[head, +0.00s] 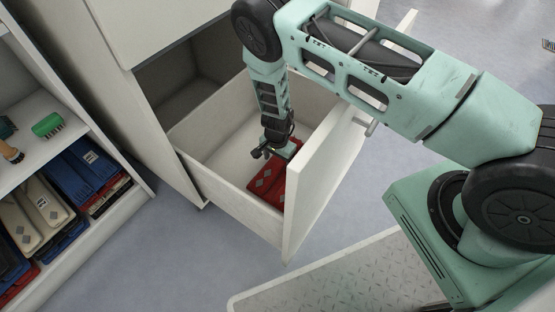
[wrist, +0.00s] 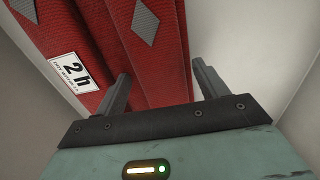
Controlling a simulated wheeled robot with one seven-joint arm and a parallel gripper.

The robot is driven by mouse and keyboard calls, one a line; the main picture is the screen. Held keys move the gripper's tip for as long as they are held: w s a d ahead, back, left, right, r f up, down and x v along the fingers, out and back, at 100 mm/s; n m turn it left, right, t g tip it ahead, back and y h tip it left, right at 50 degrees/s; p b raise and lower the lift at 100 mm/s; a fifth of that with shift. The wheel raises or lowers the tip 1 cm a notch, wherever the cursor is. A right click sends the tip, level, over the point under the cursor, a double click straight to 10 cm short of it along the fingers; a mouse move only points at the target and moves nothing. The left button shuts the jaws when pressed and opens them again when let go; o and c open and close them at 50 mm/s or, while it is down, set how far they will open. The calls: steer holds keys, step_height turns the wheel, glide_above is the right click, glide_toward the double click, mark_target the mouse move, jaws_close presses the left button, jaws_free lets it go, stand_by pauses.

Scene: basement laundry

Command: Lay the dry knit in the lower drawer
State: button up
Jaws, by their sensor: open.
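The red knit (head: 267,183) with grey diamonds lies folded on the floor of the open lower drawer (head: 232,198), close to the drawer front. My gripper (head: 277,152) is inside the drawer, just over the knit. In the wrist view the knit (wrist: 155,60) fills the upper middle, with a white label reading "2 h" at its left. My gripper (wrist: 160,85) is open there, its two fingers apart and the knit showing between and beyond them. I cannot tell whether the fingertips touch the cloth.
The drawer's tall front panel (head: 322,180) stands to the right of my gripper. An open shelf (head: 60,115) at the left holds folded blue, cream and red cloths and a green brush (head: 47,125). A ridged platform (head: 345,275) lies on the floor in front.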

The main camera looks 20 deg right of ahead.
step_height(320, 180, up, 12)
steer(key=p, duration=0.4)
steer(key=shift+p, duration=0.3)
